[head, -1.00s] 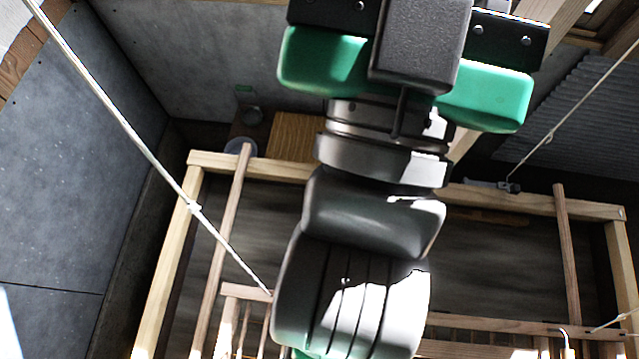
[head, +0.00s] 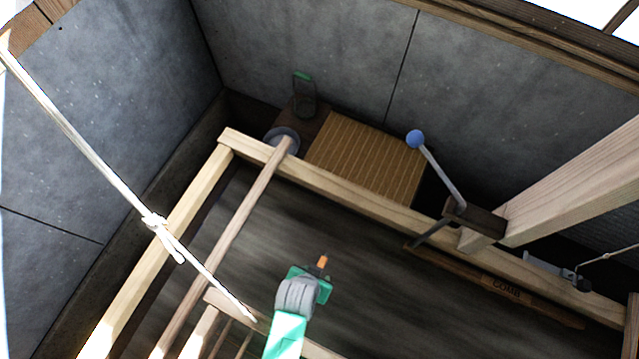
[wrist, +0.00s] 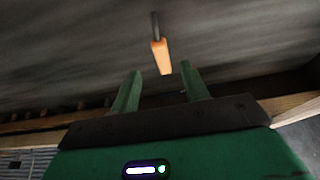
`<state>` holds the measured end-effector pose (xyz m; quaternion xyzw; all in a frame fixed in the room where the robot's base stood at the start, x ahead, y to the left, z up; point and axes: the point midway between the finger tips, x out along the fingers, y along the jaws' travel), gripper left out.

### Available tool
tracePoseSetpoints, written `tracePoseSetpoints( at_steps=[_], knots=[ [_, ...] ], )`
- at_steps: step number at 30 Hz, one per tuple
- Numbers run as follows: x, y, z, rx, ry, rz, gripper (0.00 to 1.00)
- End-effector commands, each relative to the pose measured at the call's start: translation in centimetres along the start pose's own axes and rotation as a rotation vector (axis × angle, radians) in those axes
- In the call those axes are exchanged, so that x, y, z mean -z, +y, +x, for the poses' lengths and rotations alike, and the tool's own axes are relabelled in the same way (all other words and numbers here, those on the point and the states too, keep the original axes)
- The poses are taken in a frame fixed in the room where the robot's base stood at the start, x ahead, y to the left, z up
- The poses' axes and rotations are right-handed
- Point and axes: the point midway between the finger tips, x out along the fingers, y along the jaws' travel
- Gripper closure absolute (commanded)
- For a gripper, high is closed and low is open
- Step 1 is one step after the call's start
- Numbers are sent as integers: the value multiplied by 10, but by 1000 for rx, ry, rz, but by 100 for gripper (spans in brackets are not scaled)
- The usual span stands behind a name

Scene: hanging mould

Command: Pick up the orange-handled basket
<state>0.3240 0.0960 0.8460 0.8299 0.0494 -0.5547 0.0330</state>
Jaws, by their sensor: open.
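The orange handle (wrist: 161,57) shows in the wrist view just beyond my fingertips, roughly in line with the gap between them. A thin dark rod runs from its far end. A small orange piece (head: 322,262) also shows at the tip of my gripper in the head view. I cannot make out the basket's body in either view. My gripper (wrist: 158,82) is open, with its two green fingers apart and nothing between them. In the head view my gripper (head: 312,280) is over the dark area inside the wooden frame.
A wooden frame (head: 350,193) surrounds the dark area. A white rope (head: 90,150) crosses the left side. A lever with a blue knob (head: 415,139) stands on the frame's back beam.

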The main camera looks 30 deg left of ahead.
Motion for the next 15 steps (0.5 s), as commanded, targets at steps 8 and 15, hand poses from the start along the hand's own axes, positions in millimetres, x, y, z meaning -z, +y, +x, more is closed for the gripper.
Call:
tracePoseSetpoints(
  at_steps=[8,15],
  knots=[
    [-2,0,21,-1,-4,-1,55],
    [2,-2,43,0,-1,-1,55]
  ],
)
